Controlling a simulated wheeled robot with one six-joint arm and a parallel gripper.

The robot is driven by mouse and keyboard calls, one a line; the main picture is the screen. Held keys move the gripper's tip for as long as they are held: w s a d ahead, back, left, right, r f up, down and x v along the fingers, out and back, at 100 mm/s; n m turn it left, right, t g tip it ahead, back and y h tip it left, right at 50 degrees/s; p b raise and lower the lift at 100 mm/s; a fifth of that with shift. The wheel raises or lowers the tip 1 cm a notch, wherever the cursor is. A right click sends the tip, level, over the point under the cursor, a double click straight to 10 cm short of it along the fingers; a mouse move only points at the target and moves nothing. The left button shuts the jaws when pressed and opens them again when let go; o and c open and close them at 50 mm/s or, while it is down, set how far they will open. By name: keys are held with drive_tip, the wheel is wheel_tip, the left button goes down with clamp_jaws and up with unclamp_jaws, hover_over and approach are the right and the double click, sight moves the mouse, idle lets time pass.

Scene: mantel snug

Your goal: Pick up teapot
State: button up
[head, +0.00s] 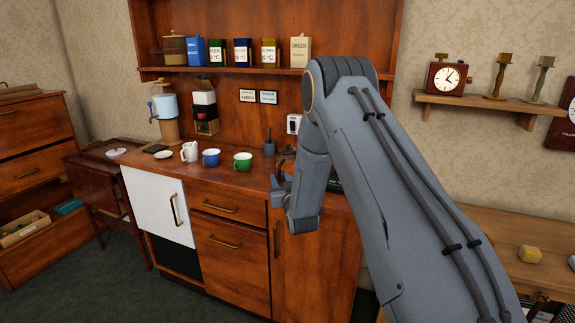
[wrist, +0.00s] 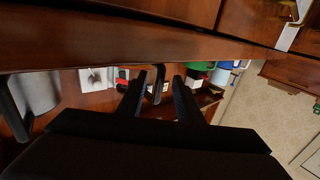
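My gripper (wrist: 159,76) shows in the wrist view with its two dark fingers apart. A dark grey curved piece shows in the gap between them; I cannot tell whether it is touched. No thing is clearly a teapot. At the left of the wrist view, a grey metallic vessel (wrist: 38,92) with a dark handle is partly cut off by the frame. In the head view, a small white jug-like vessel (head: 190,151) stands on the counter. My arm hides the right part of the counter.
A blue cup (head: 211,158) and a green cup (head: 243,162) stand on the wooden counter (head: 180,175). A dark grey pot (head: 270,148) stands near my arm. A shelf (head: 225,71) with tins runs above. The counter's front edge crosses the wrist view close to my fingers.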

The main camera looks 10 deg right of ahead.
drive_tip(key=shift+w, duration=0.1)
clamp_jaws()
idle(0.8)
idle(0.5)
drive_tip(key=shift+r, duration=0.15)
